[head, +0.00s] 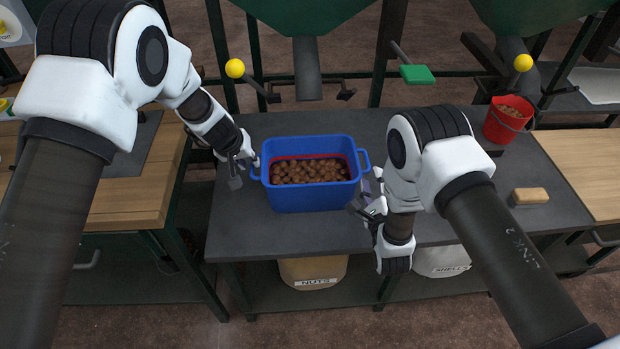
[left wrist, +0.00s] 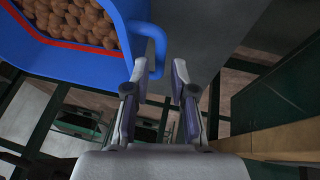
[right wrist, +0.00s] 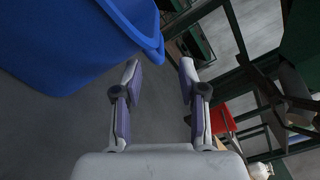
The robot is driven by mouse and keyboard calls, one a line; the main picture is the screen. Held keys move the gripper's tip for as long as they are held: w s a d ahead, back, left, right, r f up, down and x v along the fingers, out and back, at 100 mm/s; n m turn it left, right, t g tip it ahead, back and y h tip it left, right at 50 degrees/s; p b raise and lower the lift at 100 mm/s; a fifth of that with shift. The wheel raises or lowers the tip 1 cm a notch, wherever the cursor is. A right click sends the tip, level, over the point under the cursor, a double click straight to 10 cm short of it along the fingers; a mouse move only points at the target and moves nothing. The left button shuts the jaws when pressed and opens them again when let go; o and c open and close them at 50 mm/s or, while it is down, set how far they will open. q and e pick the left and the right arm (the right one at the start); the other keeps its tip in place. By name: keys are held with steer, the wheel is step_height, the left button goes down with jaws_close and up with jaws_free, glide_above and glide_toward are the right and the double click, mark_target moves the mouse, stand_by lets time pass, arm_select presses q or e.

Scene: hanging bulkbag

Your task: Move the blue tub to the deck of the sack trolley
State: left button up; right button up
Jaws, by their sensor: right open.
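The blue tub (head: 310,197) stands upright on the dark bench top, filled with brown nuts (head: 308,170), with a red line around its inside. It has a loop handle at each end. My left gripper (head: 244,174) is open at the tub's left handle (head: 256,168); in the left wrist view the handle (left wrist: 158,35) reaches down to the fingertips. My right gripper (head: 366,196) is open beside the tub's right end; in the right wrist view the tub (right wrist: 70,45) is just ahead of the fingers. I cannot make out the sack trolley in these views.
A red bucket (head: 508,119) and a tan block (head: 529,196) are on the bench to the right. Green hoppers with spouts (head: 306,70) hang behind the bench. Sacks labelled NUTS (head: 313,270) and SHELLS (head: 442,262) sit below. Wooden tops flank both sides.

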mark_target(252, 165)
arm_select(q)
steer(key=x, duration=0.4)
arm_select(e)
steer(key=w, duration=0.6)
steer(key=shift+a, duration=0.15)
arm_select(q)
jaws_close()
arm_select(e)
steer(key=c, duration=0.5)
jaws_close()
arm_select(q)
steer(key=shift+r, duration=0.1)
